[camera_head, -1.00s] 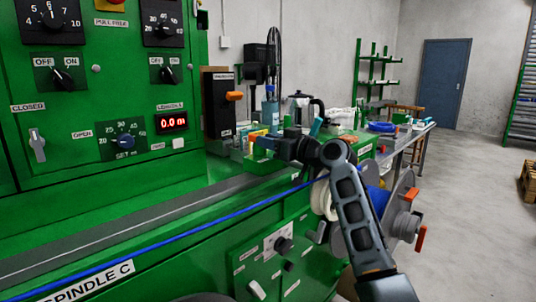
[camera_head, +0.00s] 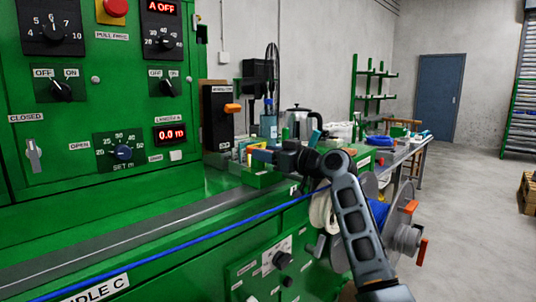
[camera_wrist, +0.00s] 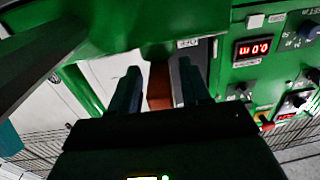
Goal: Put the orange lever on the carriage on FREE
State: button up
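An orange lever (camera_head: 232,108) sticks out to the right from a tall black box (camera_head: 216,122) standing on the green machine's ledge. Small labels at the box's top and bottom are too small to read. My gripper (camera_head: 256,156) is below and to the right of this lever in the head view, apart from it. In the wrist view my gripper (camera_wrist: 162,85) has its two dark fingers spread apart. A reddish-brown piece (camera_wrist: 158,88) shows between and beyond the fingers; I cannot tell what it is or whether it is touched. The orange lever is not clearly visible in the wrist view.
The green control panel (camera_head: 95,110) with knobs and a red display (camera_head: 170,133) rises at left. A blue cable (camera_head: 210,232) runs along the machine front. Bottles and small boxes crowd the ledge by my gripper. A reel (camera_head: 408,238) with orange handles stands right.

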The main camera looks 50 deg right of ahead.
jog(key=shift+r, duration=0.1)
jog(key=r, duration=0.4)
jog(key=shift+s+d+r, duration=0.25)
jog(key=shift+s+d, duration=0.05)
jog(key=shift+d, duration=0.05)
jog(key=s+d+r, duration=0.6)
jog(key=s, duration=0.2)
jog(key=shift+s+d+r, duration=0.15)
jog(key=shift+s+d, duration=0.05)
jog(key=shift+d, duration=0.15)
jog(key=shift+c, duration=0.5)
